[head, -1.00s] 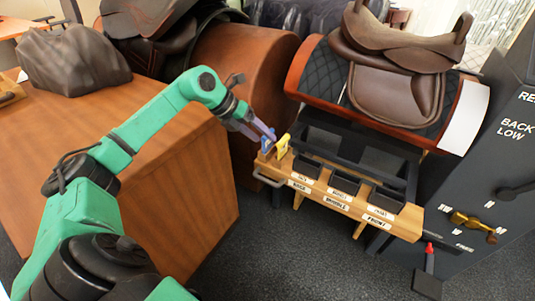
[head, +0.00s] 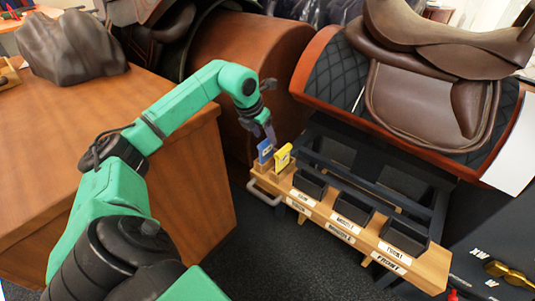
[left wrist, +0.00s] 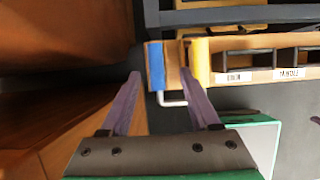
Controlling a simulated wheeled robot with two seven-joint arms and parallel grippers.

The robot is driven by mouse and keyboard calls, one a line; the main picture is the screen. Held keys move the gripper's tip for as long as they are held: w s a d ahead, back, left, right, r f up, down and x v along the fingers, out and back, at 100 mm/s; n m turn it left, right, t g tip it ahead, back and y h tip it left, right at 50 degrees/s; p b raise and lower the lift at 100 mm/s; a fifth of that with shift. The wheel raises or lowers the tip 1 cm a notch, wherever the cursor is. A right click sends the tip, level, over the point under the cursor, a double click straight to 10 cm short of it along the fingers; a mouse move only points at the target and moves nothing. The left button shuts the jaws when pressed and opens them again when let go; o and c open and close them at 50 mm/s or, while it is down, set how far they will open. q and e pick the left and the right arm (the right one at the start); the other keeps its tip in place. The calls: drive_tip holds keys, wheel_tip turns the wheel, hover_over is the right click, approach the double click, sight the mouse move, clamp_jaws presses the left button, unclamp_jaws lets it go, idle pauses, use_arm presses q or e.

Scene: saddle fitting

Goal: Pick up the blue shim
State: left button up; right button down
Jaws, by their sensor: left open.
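The blue shim (head: 265,150) stands upright at the left end of the wooden rack (head: 340,234), beside the yellow shim (head: 282,158). In the left wrist view the blue shim (left wrist: 155,66) shows as a blue strip ahead of the fingertips, between their lines, nearer the left finger. The yellow shim (left wrist: 201,62) is to its right, beyond the right fingertip. My left gripper (left wrist: 160,75) is open and empty, its fingers pointing toward the rack's left end. In the head view my left gripper (head: 266,127) is just above the blue shim; whether it touches cannot be told. My right gripper is not in view.
Black bins (head: 354,207) with labels line the rack to the right of the shims. A metal handle (head: 263,192) sticks out at the rack's left end. A wooden desk (head: 150,165) stands left of the rack. A saddle on a stand (head: 425,100) is behind.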

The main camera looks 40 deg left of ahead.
sight(265, 141)
use_arm(q)
drive_tip(key=x, duration=0.3)
drive_tip(key=b+x, duration=0.1)
drive_tip(key=x, duration=0.1)
drive_tip(key=shift+a+f, duration=0.3)
drive_tip(key=shift+f, duration=0.1)
drive_tip(key=shift+r, duration=0.1)
drive_tip(key=shift+c, duration=0.9)
clamp_jaws()
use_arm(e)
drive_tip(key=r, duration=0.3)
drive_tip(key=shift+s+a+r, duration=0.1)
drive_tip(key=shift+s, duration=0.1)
